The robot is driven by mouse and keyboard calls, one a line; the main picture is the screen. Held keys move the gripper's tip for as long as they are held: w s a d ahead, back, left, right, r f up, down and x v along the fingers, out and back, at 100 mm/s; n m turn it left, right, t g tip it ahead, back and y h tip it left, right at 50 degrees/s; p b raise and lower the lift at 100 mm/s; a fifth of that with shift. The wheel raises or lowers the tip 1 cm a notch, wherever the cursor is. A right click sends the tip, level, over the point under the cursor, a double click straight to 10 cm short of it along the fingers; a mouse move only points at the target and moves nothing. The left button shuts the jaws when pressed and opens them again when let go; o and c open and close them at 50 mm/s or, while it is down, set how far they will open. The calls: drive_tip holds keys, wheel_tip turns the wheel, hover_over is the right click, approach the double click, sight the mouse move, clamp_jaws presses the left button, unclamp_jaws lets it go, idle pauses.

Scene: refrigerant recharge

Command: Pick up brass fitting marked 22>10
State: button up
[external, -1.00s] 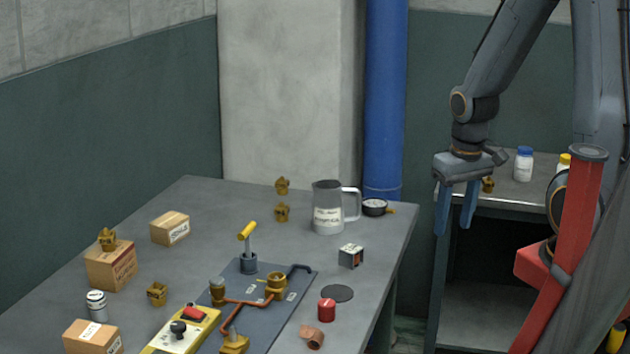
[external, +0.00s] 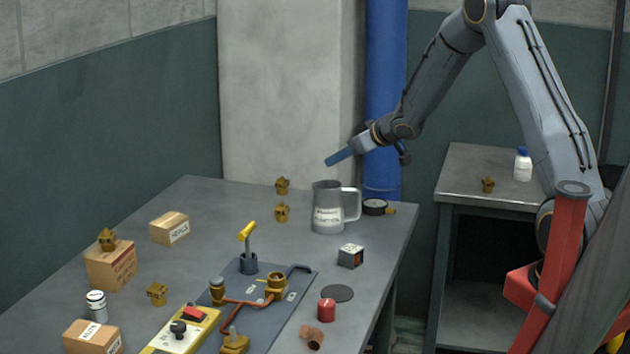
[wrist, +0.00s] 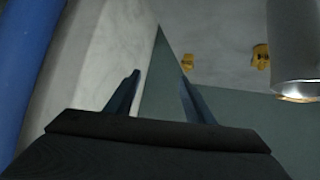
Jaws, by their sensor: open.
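Several small brass fittings are in the external view, and no marking on any of them is legible. Two stand at the far side of the main table, a rear one (external: 282,186) and a nearer one (external: 282,212). A third (external: 157,292) is at the left, a fourth (external: 107,239) is on a box, and another (external: 488,184) is on the side table. My gripper (external: 329,161) is open and empty, above the jug and right of the far pair. In the wrist view, two fittings (wrist: 187,62) (wrist: 260,57) show beyond my gripper (wrist: 159,74).
A grey jug (external: 328,215) stands near the far pair and also shows in the wrist view (wrist: 296,40). A gauge (external: 375,207) lies beside it. A blue pipe (external: 385,90) and concrete pillar (external: 285,90) rise behind. Cardboard boxes (external: 170,229) and a piping board (external: 290,290) occupy the table.

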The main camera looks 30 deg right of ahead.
sight(284, 180)
drive_tip(key=w+a+f+n+y+b, duration=0.1)
drive_tip(key=w+a+f+n+y, duration=0.1)
drive_tip(key=w+a+f+y, duration=0.1)
drive_tip(key=w+a+f+n+g+y+b, duration=0.1)
drive_tip(key=w+a+f+n+y, duration=0.1)
drive_tip(key=w+a+f+y, duration=0.1)
drive_tip(key=shift+w+a+f+n+g+y, duration=0.15)
drive_tip(key=shift+w+a+f+n+y, duration=0.1)
drive_tip(key=shift+w, duration=0.15)
drive_tip(key=shift+w+a+f+n+g+y, duration=0.1)
drive_tip(key=shift+w+a+n+g+y, duration=0.1)
drive_tip(key=shift+w, duration=0.15)
drive_tip(key=shift+x, duration=1.15)
drive_tip(key=shift+p+x, duration=0.75)
drive_tip(key=shift+x, duration=1.9)
drive_tip(key=shift+w, duration=0.1)
drive_tip(key=c, duration=1.2)
